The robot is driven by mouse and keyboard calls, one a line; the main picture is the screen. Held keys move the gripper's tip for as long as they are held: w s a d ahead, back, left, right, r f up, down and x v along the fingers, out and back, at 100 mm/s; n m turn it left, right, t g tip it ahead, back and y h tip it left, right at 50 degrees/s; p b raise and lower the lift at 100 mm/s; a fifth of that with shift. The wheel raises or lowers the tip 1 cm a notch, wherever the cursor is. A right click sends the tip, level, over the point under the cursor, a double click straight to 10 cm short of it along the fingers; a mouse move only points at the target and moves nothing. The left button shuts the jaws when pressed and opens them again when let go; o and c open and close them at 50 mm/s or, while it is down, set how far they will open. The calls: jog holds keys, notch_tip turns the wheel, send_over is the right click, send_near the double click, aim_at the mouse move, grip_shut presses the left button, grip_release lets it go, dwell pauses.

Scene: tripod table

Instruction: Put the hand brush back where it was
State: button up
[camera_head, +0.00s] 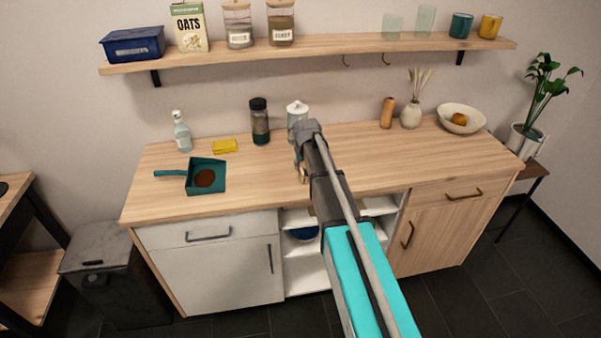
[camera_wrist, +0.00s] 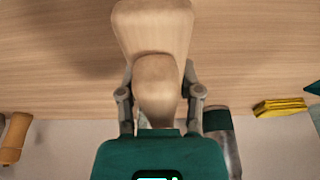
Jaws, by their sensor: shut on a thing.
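The wooden hand brush (camera_wrist: 153,28) is held by my gripper (camera_wrist: 158,82) in the wrist view. The two fingers close on its pale wooden handle from both sides. The wooden worktop (camera_wrist: 60,60) lies behind it; I cannot tell whether the brush touches it. The bristles are not visible. In the head view my gripper (camera_head: 303,165) is over the middle of the worktop (camera_head: 260,188), mostly hidden by my arm, and only a small tan bit of the brush shows there. A teal dustpan (camera_head: 219,175) with brown debris in it lies on the worktop to the left.
The right front worktop is clear.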

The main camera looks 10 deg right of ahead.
jog(key=shift+f, duration=0.55)
jog(key=shift+f+b, duration=0.15)
jog(key=shift+b, duration=0.25)
jog(key=o, duration=1.1)
jog(key=shift+r, duration=0.2)
jog(key=p+v, duration=1.2)
jog(key=shift+s, duration=0.1)
